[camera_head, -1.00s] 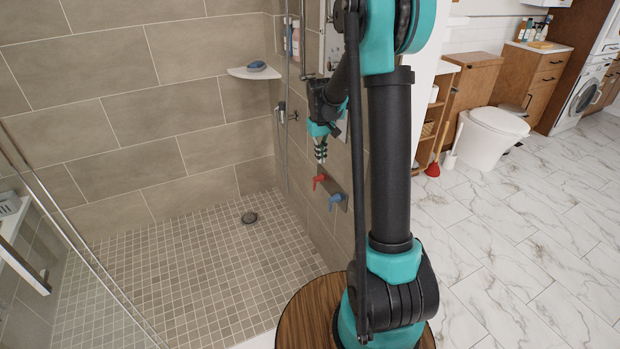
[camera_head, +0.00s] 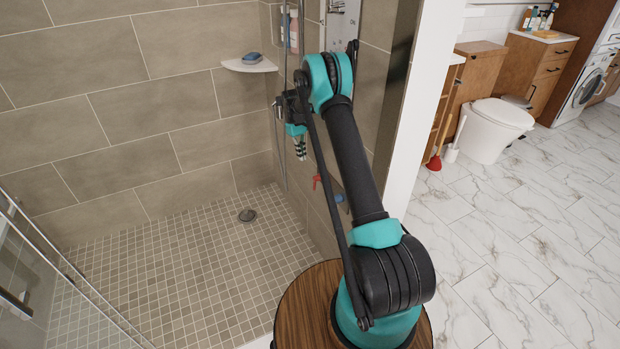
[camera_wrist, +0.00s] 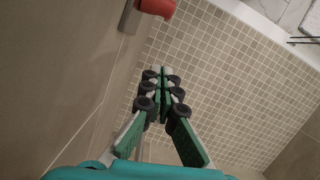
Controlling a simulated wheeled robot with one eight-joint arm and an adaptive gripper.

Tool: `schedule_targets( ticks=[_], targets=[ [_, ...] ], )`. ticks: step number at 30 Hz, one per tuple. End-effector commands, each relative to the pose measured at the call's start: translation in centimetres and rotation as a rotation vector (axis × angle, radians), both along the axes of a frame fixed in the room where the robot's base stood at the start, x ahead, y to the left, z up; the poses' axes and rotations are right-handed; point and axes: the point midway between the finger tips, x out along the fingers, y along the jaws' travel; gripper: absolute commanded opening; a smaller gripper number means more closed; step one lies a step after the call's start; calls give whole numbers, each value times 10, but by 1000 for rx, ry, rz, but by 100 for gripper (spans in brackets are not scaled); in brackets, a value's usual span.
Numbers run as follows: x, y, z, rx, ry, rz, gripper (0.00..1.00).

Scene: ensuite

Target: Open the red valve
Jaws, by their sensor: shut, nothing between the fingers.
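The red valve (camera_head: 317,180) is a small handle on the shower's right wall in the head view, low and close to my arm. In the wrist view the red valve (camera_wrist: 157,7) is at the top edge, partly cut off, on a grey metal fitting. My gripper (camera_head: 300,150) is above and a little left of the valve in the head view, pointing down, apart from it. In the wrist view my gripper (camera_wrist: 163,75) has its green fingers together, with nothing between them. A blue valve (camera_head: 339,197) is beside the red one, partly hidden by my arm.
The tiled shower wall is close beside my gripper. A corner shelf (camera_head: 250,64) with a blue item is at the back. The shower floor (camera_head: 190,270) is clear around the drain (camera_head: 247,215). A glass panel is at the left.

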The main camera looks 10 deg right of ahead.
Motion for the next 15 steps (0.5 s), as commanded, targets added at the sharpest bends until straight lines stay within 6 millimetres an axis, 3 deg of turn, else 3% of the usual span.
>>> schedule_targets(
  ticks=[10, 15],
  targets=[
    [0, 0, -2, 0, 0, 0, 0],
    [-4, -2, -18, 0, 0, 0, 0]
  ],
)
